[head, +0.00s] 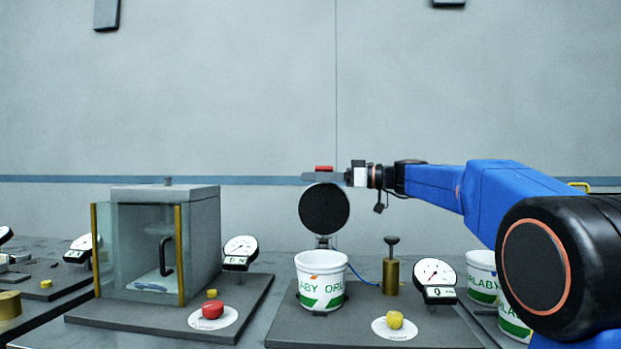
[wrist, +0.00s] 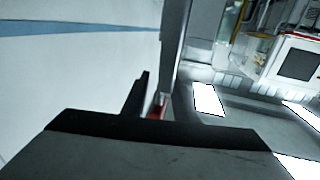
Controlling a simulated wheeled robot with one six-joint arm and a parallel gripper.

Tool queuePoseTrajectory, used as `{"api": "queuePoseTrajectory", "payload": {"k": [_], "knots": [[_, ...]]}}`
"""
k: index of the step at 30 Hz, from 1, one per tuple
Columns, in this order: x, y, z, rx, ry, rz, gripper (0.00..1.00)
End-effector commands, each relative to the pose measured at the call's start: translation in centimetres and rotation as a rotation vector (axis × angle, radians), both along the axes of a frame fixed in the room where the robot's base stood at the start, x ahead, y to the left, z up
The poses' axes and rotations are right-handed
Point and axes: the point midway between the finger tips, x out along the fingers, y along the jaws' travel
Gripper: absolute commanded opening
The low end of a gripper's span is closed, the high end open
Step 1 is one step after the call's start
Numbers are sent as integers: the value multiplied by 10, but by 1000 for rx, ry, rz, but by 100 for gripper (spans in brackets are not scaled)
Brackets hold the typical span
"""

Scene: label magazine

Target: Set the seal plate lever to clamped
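The seal plate (head: 324,209) is a round black disc standing upright behind a white tub with green print. A red grip (head: 324,168), seemingly the lever's, shows just above the disc. My gripper (head: 322,177) reaches in from the right, and its grey finger crosses just below the top of the red grip. In the wrist view a small piece of red (wrist: 157,107) shows beside a dark finger (wrist: 138,97), partly hidden by the dark gripper body. Whether the fingers press on the red grip cannot be told. The lever's lower part is hidden.
The white tub (head: 321,280) stands on a dark base plate below the disc. A brass post with a black knob (head: 391,270) and a dial gauge (head: 435,273) stand to its right. A glass-fronted chamber (head: 167,240) is at left.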

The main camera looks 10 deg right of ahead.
Motion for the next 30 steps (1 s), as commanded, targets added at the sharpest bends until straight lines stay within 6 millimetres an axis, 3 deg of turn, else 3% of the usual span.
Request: {"api": "queuePoseTrajectory", "payload": {"k": [5, 14, 15, 18, 30], "knots": [[5, 11, 0, 0, 0, 2, 26], [7, 13, 0, 0, 0, 0, 26], [7, 13, 0, 0, 0, 0, 24], [7, 13, 0, 0, 0, 0, 0], [7, 13, 1, 0, -1, 0, 0]]}}
